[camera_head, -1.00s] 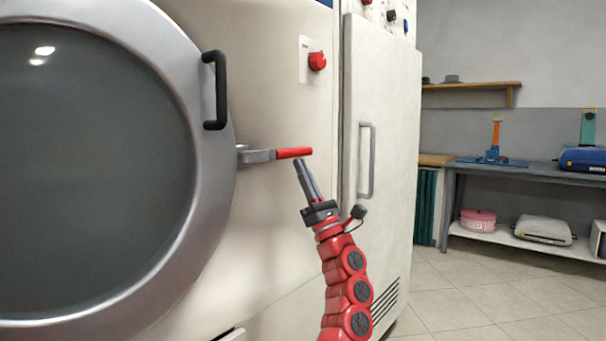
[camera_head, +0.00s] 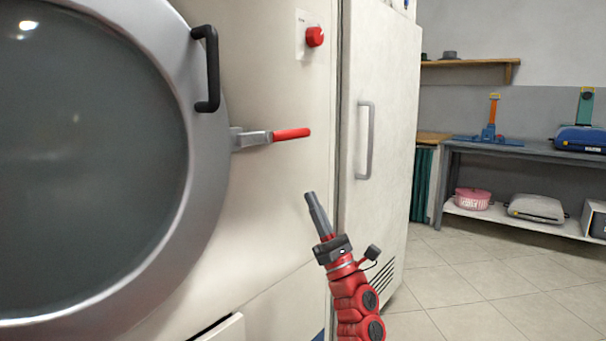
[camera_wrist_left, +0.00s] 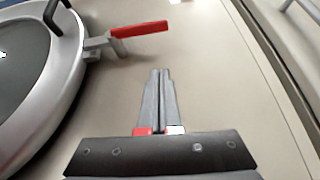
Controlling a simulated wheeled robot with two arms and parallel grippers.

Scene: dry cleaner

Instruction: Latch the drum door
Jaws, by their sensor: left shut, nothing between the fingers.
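The round drum door (camera_head: 205,215) with its grey glass and silver rim fills the left of the head view, lying against the cream machine front. A latch with a grey metal base and a red lever (camera_head: 291,134) sits at the rim's right edge. The lever points right, about level. It also shows at the top of the left wrist view (camera_wrist_left: 139,29). My left gripper (camera_head: 310,196) is shut and empty, below the lever and apart from it. In the left wrist view its fingers (camera_wrist_left: 157,73) are together. My right gripper is not in view.
A black door handle (camera_head: 212,70) stands out from the rim above the latch. A red knob (camera_head: 314,37) is higher on the machine. A cream cabinet door with a grey handle (camera_head: 365,140) is to the right. Tiled floor lies open beyond.

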